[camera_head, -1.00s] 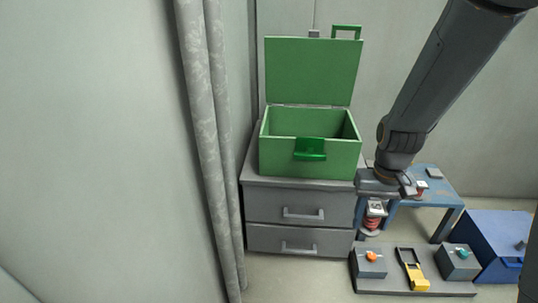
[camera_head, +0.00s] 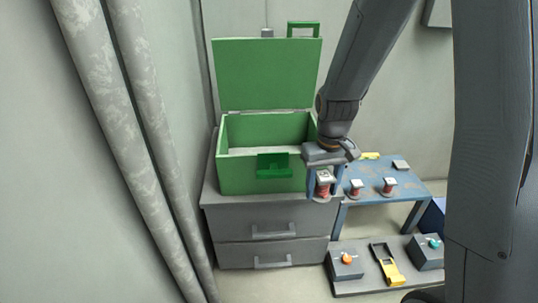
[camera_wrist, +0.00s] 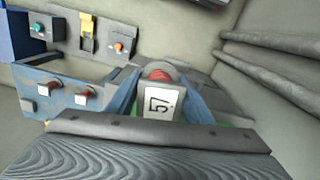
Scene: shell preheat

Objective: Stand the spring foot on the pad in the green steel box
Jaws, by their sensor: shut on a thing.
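The green steel box (camera_head: 228,178) stands on the grey drawer cabinet, its lid (camera_head: 262,75) raised at the back. A pale strip (camera_head: 250,151) shows inside it; I cannot tell whether this is the pad. My gripper (camera_head: 322,194) is shut on the spring foot (camera_head: 323,181), which has a red body and a pale top. It hangs about upright just right of the box's front right corner, outside the box. In the wrist view, the spring foot (camera_wrist: 160,103) shows its marked white face between my gripper's blue fingers (camera_wrist: 158,98).
A blue table (camera_head: 408,190) at the right bears two similar red-and-white pieces (camera_head: 356,187) (camera_head: 388,186). A grey floor panel (camera_head: 362,283) has orange and teal knobs and a yellow handle.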

